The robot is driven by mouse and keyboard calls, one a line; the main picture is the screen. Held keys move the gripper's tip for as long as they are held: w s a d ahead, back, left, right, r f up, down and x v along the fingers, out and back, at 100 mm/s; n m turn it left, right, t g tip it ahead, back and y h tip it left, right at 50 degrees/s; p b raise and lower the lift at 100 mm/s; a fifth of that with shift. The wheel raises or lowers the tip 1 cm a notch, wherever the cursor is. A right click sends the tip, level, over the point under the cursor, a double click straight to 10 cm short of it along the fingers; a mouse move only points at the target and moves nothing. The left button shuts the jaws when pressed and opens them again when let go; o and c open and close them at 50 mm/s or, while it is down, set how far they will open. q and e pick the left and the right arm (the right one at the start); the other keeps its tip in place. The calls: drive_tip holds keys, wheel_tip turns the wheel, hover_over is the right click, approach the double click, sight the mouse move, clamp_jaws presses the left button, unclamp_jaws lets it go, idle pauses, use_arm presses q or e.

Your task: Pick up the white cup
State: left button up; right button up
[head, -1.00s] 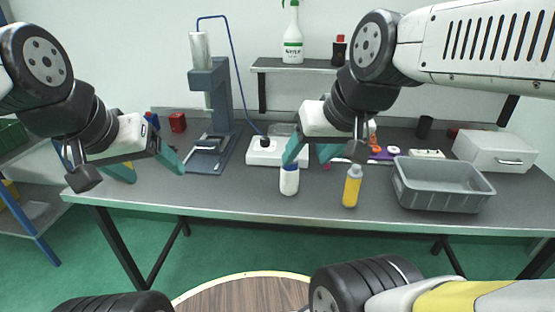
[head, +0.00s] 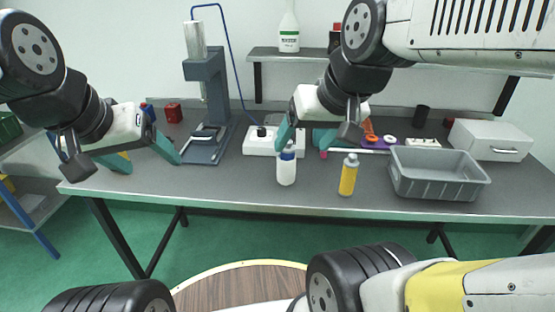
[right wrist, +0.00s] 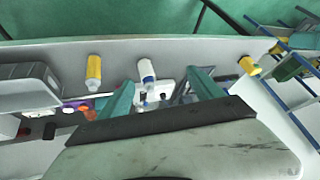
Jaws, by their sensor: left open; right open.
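I cannot make out a white cup in either view. A white bottle with a blue cap (head: 286,170) stands upright near the front of the grey table; it also shows in the right wrist view (right wrist: 146,72). My right gripper (head: 304,140) is open and empty; in the head view its left finger overlaps the bottle's cap. In the right wrist view the fingers of my right gripper (right wrist: 162,92) are spread apart with nothing held between them. My left gripper (head: 142,158) is open and empty over the table's left end.
A yellow bottle (head: 348,176) stands right of the white one, then a grey bin (head: 436,189). A press stand (head: 206,105), white device (head: 258,147), white drawer box (head: 490,140) and shelf (head: 290,54) are behind. The front-left tabletop (head: 215,184) is clear.

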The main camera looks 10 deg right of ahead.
drive_tip(key=w+f+m+g+h, duration=0.2)
drive_tip(key=w+f+m+g, duration=0.1)
drive_tip(key=w, duration=0.9)
drive_tip(key=m+g, duration=0.3)
drive_tip(key=m, duration=0.1)
hover_over(286, 160)
drive_tip(key=w, duration=0.1)
drive_tip(key=f, duration=1)
drive_tip(key=shift+w+f, duration=0.2)
drive_tip(key=shift+w+d+f, duration=0.1)
drive_tip(key=shift+w+f, duration=0.1)
drive_tip(key=shift+f, duration=0.45)
drive_tip(key=f, duration=0.7)
drive_tip(key=shift+w+d, duration=0.1)
drive_tip(key=shift+d, duration=0.1)
drive_tip(key=shift+c, duration=0.2)
drive_tip(key=c, duration=1.5)
